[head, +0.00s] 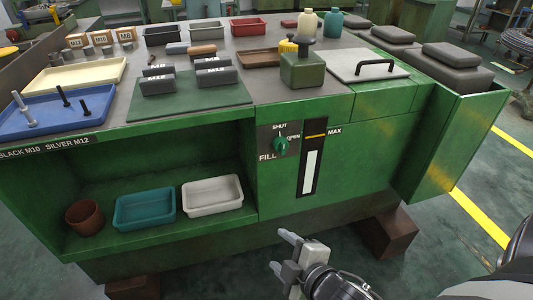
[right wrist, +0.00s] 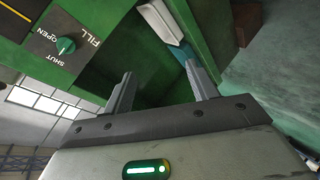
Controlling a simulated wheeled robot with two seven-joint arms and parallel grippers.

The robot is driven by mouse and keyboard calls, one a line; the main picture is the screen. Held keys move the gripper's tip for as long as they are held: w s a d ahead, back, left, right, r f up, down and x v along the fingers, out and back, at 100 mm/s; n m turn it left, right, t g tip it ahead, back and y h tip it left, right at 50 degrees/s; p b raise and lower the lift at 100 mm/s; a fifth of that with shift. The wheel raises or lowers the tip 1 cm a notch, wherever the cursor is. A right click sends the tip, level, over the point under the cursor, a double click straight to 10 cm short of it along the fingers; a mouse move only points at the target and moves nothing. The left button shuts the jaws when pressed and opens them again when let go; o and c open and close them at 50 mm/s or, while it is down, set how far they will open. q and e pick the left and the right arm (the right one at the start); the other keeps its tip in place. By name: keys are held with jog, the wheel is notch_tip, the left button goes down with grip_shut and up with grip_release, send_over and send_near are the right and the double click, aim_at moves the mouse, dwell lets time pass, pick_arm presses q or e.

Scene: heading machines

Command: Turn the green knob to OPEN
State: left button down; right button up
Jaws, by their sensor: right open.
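The green knob (head: 281,146) sits on a dark label plate (head: 266,138) on the green front panel of the machine. SHUT is printed above the knob, OPEN to its right and FILL at lower left. The knob's grip looks roughly upright, toward SHUT, though its pointer is too small to be sure. In the right wrist view the knob (right wrist: 66,45) shows at upper left, left of the fingers. My right gripper (head: 282,252) is open and empty, in front of and below the knob, well apart from it. My left gripper is not in view.
A gauge slot marked MAX (head: 312,165) is right of the knob. Left of it, an open shelf holds a white tray (head: 212,195), a teal tray (head: 145,207) and a brown pot (head: 85,217). A green oil can (head: 302,69) stands on the bench above. The floor in front is clear.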

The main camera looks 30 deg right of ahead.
jog(key=w+d+r+n+t+h+b, duration=0.25)
jog(key=d+n, duration=0.35)
jog(key=n, duration=0.5)
jog(key=n+t+h+b, duration=0.1)
jog(key=n+t, duration=0.2)
jog(key=n, duration=1.1)
send_near(284, 149)
jog(key=shift+m, duration=0.3)
jog(key=w, duration=0.3)
jog(key=w+d, duration=0.1)
jog(key=w, duration=0.6)
jog(key=shift+d+r, duration=0.2)
jog(key=shift+d, duration=0.1)
jog(key=c, duration=1)
